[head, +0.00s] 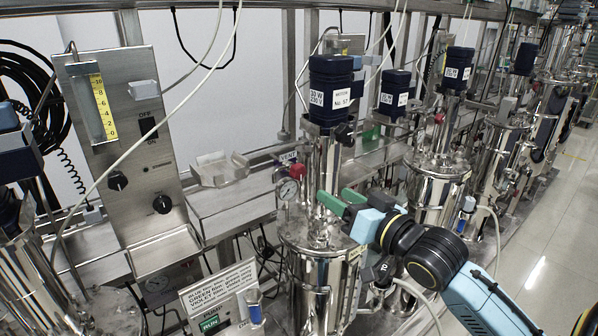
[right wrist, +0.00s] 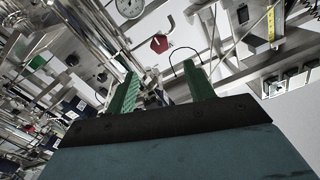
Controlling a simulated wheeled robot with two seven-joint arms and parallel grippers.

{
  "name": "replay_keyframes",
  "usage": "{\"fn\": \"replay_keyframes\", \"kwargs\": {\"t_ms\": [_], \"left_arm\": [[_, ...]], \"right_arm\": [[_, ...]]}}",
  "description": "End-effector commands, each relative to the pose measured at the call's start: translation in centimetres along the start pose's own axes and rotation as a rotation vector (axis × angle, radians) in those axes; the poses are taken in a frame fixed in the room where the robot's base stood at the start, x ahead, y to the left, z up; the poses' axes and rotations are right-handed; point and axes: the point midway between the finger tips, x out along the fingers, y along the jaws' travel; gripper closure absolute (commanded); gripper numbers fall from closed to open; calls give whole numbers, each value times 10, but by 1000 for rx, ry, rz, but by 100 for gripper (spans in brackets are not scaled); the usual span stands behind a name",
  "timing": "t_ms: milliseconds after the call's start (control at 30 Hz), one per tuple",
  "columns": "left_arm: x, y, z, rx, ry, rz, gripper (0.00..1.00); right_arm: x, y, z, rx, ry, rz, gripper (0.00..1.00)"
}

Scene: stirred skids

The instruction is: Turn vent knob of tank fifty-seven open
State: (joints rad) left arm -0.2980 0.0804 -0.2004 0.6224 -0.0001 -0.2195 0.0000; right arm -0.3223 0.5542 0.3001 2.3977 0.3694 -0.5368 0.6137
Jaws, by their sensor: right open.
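Tank fifty-seven (head: 310,262) is a shiny steel vessel under a dark blue motor (head: 330,80) whose label reads No 57. A red vent knob (head: 298,171) sits beside a "VENT" tag, just above a round pressure gauge (head: 288,189). The red knob (right wrist: 159,44) also shows in the right wrist view, beyond the fingertips, near the gauge (right wrist: 130,7). My right gripper (head: 341,200) has green fingers and is at the tank's top, to the right of the knob and apart from it. In the right wrist view its fingers (right wrist: 161,75) are spread and empty. My left gripper is not in view.
A control panel (head: 125,150) with black dials and a yellow scale stands at left. A clear tray (head: 219,170) lies on the steel shelf behind. More tanks (head: 437,185) stand along the bench to the right. Hoses hang in front. Open floor (head: 550,240) lies at far right.

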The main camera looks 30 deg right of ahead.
Motion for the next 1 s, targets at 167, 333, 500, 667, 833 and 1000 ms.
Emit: {"fn": "replay_keyframes", "kwargs": {"t_ms": [167, 333, 500, 667, 833, 1000], "left_arm": [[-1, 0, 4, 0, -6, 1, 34], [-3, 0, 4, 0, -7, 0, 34], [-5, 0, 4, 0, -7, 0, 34], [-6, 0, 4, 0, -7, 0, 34], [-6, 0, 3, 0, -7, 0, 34], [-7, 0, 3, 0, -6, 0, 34]], "right_arm": [[18, 0, -2, 1, 4, -3, 47], [46, -1, -2, 0, 5, -3, 47], [76, 0, -2, -1, 4, -2, 47], [102, 0, -1, 0, 2, -1, 47], [122, 0, 0, 0, 1, -1, 47], [130, 0, 0, -2, 0, -2, 47]]}}
